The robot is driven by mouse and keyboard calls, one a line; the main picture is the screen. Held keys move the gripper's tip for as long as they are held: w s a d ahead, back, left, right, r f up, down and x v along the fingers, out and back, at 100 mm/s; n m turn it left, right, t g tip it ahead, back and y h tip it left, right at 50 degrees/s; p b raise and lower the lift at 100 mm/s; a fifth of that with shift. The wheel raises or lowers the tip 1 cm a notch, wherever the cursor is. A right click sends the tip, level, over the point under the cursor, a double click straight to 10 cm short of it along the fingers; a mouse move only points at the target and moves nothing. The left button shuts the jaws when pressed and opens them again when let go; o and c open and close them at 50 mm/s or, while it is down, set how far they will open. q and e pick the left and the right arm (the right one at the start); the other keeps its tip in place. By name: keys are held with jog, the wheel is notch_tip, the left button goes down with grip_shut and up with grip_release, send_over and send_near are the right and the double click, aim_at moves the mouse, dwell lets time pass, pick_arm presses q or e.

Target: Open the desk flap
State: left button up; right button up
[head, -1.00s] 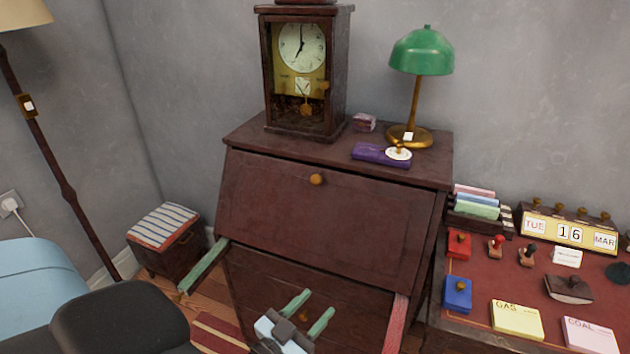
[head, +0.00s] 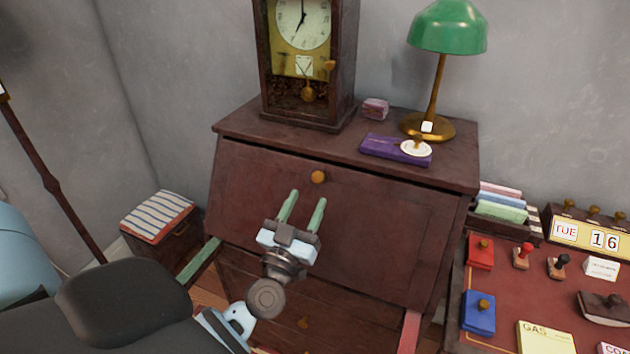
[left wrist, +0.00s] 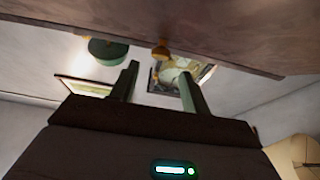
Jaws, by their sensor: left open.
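The desk flap (head: 380,215) is a sloping dark wood panel, closed against the bureau in the head view. Its brass knob (head: 318,177) sits near the top edge. My left gripper (head: 307,197) is open and empty in front of the flap, its two green fingers pointing up just below the knob. In the left wrist view the knob (left wrist: 160,50) shows beyond and between the open fingers (left wrist: 159,70), with the flap (left wrist: 200,25) across the top. No contact with the knob is visible. My right gripper is not in view.
A green support bar (head: 198,260) and a red one (head: 411,330) stick out below the flap. On the bureau top stand a clock (head: 308,90), a green lamp (head: 446,30) and a purple case (head: 380,147). A side desk (head: 520,290) with stamps stands at right.

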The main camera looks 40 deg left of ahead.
aim_at(317, 180)
pick_arm(q)
jog(key=x, duration=0.6)
jog(key=shift+f, duration=0.1)
grip_shut()
